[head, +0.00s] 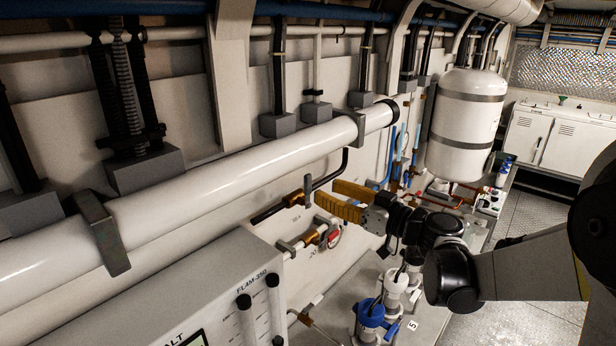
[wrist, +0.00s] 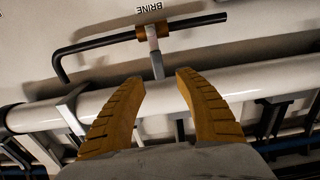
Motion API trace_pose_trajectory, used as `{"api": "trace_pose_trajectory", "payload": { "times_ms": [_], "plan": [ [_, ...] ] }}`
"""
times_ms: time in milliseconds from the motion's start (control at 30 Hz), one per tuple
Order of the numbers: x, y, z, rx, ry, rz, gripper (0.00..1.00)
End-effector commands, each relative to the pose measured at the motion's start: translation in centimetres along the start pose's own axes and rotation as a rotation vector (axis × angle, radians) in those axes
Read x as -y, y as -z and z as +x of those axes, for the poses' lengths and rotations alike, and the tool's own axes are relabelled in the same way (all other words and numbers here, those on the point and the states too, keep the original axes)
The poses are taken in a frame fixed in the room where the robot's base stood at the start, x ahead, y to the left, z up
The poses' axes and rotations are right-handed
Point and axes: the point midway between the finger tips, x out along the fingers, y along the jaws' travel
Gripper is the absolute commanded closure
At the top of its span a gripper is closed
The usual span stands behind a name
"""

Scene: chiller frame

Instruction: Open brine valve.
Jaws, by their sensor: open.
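The brine valve is a brass body (wrist: 152,32) on a thin black pipe, under an upside-down BRINE label (wrist: 152,8) in the wrist view. Its grey lever (wrist: 155,52) points down the picture, toward the gap between my fingers. In the head view the brine valve (head: 294,198) is on the wall below the big white pipe, with its lever (head: 308,191) upright. My gripper (head: 326,193) has its orange fingers spread just right of that lever. In the wrist view my gripper (wrist: 158,80) is open and empty, and the lever's end lies just beyond the fingertips. I cannot tell if they touch.
The thick white pipe (head: 190,188) runs along the wall above the valve. A second brass valve (head: 316,236) with a red-and-white round part is close below. The FLAM-350 box (head: 215,290) stands at lower left, and blue-topped fittings (head: 370,312) stand below my gripper.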

Motion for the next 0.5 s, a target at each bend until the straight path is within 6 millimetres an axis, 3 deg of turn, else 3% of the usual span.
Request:
{"api": "trace_pose_trajectory", "payload": {
  "times_ms": [233, 500],
  "plan": [
    [0.1, 0.1, 4.9, 0.001, 0.002, 0.001, 0.60],
    [0.0, 0.0, 7.0, 0.001, 0.000, 0.001, 0.60]
  ]
}}
